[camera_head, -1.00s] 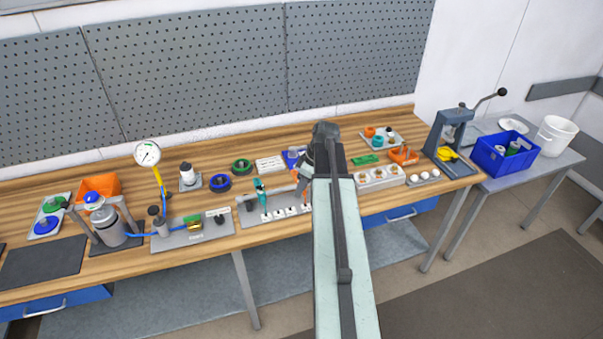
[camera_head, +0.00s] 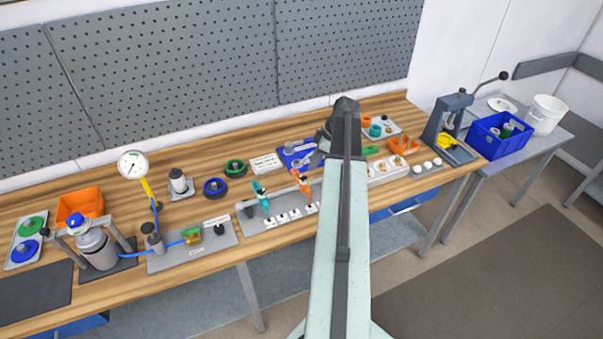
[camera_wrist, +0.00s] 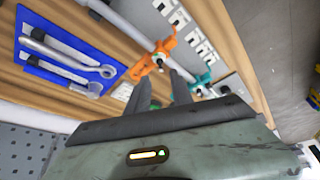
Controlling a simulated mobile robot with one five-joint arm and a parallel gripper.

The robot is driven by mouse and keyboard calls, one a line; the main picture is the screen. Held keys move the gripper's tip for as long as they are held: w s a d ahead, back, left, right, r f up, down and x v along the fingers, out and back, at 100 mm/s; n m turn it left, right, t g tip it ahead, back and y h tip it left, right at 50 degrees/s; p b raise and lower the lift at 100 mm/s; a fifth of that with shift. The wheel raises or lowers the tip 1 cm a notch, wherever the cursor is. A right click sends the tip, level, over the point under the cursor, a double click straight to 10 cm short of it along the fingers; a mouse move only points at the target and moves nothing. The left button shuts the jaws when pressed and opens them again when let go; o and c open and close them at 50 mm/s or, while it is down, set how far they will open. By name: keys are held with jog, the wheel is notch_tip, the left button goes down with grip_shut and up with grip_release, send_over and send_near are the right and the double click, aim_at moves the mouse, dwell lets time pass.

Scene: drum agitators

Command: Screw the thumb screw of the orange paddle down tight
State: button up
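The orange paddle (camera_head: 301,182) stands on the grey rack on the bench, just left of my arm. In the wrist view the orange paddle (camera_wrist: 157,58) sits on a grey rod, just beyond my fingertips. My gripper (camera_wrist: 161,84) is open, its two dark fingers apart with nothing held between them. I cannot tell whether the fingers touch the paddle; they look short of it. The paddle's thumb screw is too small to make out clearly. In the head view my arm hides most of the gripper.
A teal paddle (camera_head: 261,195) stands close to the left of the orange one; it also shows in the wrist view (camera_wrist: 203,80). White labelled blocks line the rack's front. A blue tray (camera_wrist: 30,62) with wrenches lies behind. A pegboard (camera_head: 345,50) bounds the back.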

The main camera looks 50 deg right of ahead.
aim_at(305, 177)
jog(key=b+x, duration=0.6)
jog(key=x, duration=0.2)
jog(key=shift+r, duration=0.3)
grip_shut()
jog(key=shift+a, duration=0.1)
